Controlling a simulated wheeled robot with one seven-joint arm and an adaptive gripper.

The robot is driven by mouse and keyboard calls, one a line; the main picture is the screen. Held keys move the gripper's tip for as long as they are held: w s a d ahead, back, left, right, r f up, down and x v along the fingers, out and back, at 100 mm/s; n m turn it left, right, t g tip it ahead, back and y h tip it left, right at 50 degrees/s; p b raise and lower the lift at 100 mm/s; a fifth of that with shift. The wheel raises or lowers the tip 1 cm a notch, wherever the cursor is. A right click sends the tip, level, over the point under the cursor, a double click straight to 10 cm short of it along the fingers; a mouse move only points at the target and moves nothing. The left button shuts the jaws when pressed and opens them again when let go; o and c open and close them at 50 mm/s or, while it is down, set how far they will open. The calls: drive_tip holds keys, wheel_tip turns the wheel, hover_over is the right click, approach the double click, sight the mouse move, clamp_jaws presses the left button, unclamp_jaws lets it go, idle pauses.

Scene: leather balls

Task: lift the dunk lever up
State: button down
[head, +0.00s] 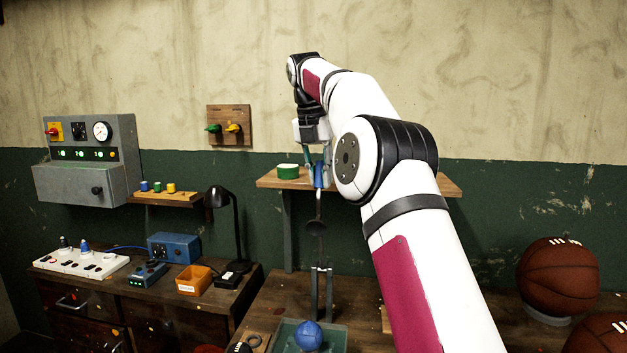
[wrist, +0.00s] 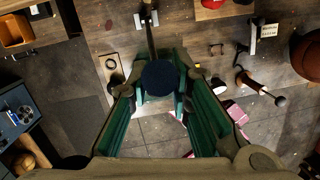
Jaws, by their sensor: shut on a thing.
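The dunk lever (head: 318,212) stands nearly upright in the middle of the head view, its rod rising from a metal bracket (head: 321,290) on the bench. Its blue handle (head: 319,174) is at the top, between the fingers of my gripper (head: 319,181). My gripper points down and is shut on the handle. In the wrist view the handle's round dark blue end (wrist: 160,77) shows between the green-padded fingers, and the rod runs from it toward the top edge. The fingers hide part of the handle.
A wall shelf (head: 268,181) with a green-and-white round item (head: 287,171) lies close behind my gripper. A blue ball (head: 308,336) sits in a green tray (head: 340,338) below. Basketballs (head: 560,275) stand at right; a black lamp (head: 218,198) stands at left.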

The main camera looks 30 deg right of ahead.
drive_tip(key=shift+w+d, duration=0.2)
drive_tip(key=shift+w, duration=0.15)
drive_tip(key=shift+r, duration=0.15)
drive_tip(key=c, duration=1.4)
unclamp_jaws()
drive_tip(key=shift+w+d, duration=0.1)
drive_tip(key=shift+w, duration=0.05)
drive_tip(key=shift+c, duration=0.2)
